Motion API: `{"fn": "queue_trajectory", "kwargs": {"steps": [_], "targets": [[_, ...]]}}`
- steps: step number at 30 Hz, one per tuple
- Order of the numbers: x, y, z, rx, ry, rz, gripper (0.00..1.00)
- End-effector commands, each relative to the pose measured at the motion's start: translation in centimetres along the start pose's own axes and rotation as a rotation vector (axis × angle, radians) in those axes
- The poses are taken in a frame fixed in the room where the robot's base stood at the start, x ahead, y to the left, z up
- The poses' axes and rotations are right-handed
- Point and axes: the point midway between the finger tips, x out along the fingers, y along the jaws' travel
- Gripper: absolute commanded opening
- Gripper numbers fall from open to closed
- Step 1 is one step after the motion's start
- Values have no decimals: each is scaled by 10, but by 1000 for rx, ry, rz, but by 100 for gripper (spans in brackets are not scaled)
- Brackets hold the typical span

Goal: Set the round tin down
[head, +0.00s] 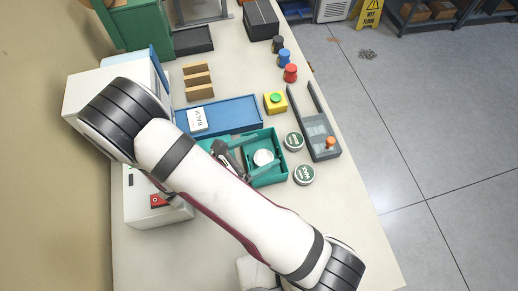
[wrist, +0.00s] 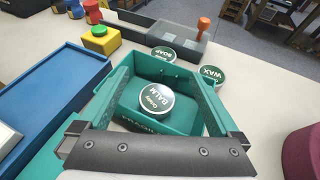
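The round tin (wrist: 153,102), with a white rim and a dark green lid reading BALM, lies label up inside the teal open box (wrist: 165,68). It also shows as a pale disc in the head view (head: 263,158). My gripper (wrist: 160,78) is over the box with its two fingers spread wide, one on each side of the tin. A gap shows between the tin and each finger. In the head view my arm hides part of the box (head: 284,178).
Two more green-lidded tins, SOAP (head: 293,141) and WAX (head: 304,174), stand right of the box. A grey holder (head: 324,150) with an orange peg stands beyond. A blue tray (head: 240,112) with a white BALM card (head: 198,119) and a yellow button box (head: 275,103) lie behind.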

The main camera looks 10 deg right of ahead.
Motion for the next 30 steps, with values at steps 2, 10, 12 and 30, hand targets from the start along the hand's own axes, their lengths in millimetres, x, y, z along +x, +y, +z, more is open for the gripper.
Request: {"fn": "queue_trajectory", "kwargs": {"steps": [2,10,12,30], "targets": [[0,0,0,0,0,0,98],[-11,1,12,2,0,4,98],[-32,1,11,1,2,7,98],[-100,-43,68,419,192,-358,98]]}}
